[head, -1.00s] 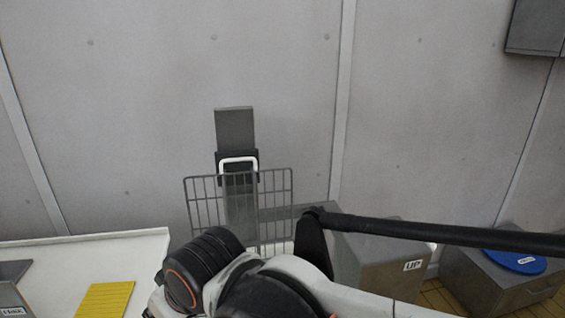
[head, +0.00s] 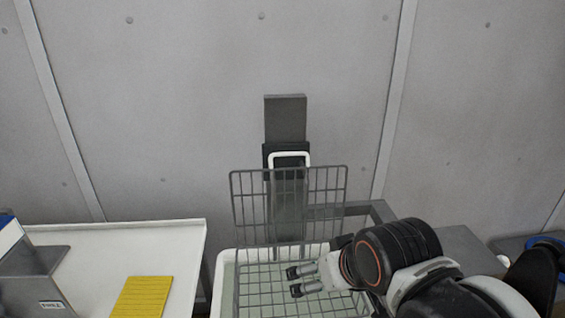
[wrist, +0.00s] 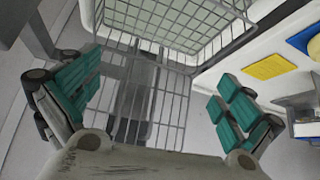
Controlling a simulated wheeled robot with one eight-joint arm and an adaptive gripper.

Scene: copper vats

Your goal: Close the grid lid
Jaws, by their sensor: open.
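The grey wire grid lid (head: 330,168) stands raised, close to upright, at the back of a white tub (head: 222,262). A horizontal wire grid lies over the tub's pale green inside. My gripper (head: 296,281) reaches in from the right, in front of the lid and over the horizontal grid, its fingers pointing left. Its two fingers are spread and hold nothing. In the wrist view the teal finger pads stand wide apart, with lid wires (wrist: 153,100) in view between them. I cannot tell whether a finger touches the wires.
A grey post with a white loop handle (head: 290,155) stands behind the lid, against the wall. To the left is a white table (head: 180,240) with a yellow pad (head: 143,297) and a grey box (head: 40,280). A grey frame (head: 380,212) stands to the right.

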